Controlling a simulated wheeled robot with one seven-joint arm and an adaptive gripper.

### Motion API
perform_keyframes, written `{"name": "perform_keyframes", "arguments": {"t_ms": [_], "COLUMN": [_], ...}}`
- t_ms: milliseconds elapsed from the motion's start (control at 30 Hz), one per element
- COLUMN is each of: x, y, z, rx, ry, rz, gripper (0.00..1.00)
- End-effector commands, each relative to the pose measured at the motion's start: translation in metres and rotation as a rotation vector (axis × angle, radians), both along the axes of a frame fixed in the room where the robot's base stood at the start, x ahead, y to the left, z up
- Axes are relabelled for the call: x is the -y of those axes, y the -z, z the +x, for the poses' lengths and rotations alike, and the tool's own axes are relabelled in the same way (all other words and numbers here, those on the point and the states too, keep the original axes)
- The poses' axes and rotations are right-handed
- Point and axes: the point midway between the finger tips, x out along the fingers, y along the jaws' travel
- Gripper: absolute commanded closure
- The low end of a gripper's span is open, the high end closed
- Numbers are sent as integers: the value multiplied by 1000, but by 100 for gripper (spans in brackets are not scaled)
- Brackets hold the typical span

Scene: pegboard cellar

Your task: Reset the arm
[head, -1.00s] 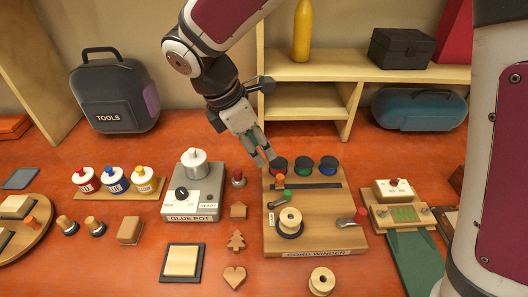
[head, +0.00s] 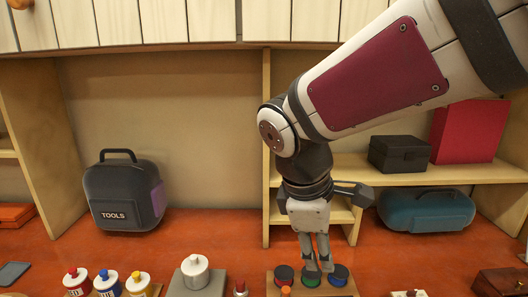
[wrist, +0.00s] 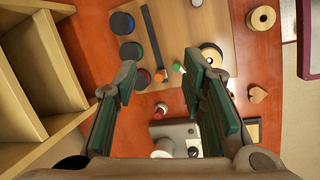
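My gripper (head: 318,260) points down over the back of the cord winder board (head: 270,287). In the head view its fingers overlap the middle of three dark round spools (head: 308,274); I cannot tell the height gap. In the wrist view my gripper (wrist: 160,82) has its two green-padded fingers wide apart, with nothing between them but a view of the table below. The spools also show in the wrist view (wrist: 131,51), to the left of the gap. The arm is bent, with its upper link coming from the upper right.
A dark tool case (head: 124,192) stands at the left. Glue bottles (head: 108,284) and a glue pot (head: 195,272) stand at the front. A wooden shelf (head: 345,170) with a black box (head: 400,153) and a teal case (head: 425,210) are close behind and right of my gripper.

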Motion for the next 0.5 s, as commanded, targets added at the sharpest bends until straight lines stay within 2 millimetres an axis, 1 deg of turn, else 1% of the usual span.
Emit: {"name": "perform_keyframes", "arguments": {"t_ms": [33,200,300,400,500], "x": [16,54,72,84,91], "y": [-9,-27,-32,-34,-34], "z": [-12,-50,-74,-95,-111], "rx": [43,168,237,297,343], "ry": [104,450,651,833,980], "rz": [40,193,293,396,487], "gripper": [62,62,62,62,62]}}
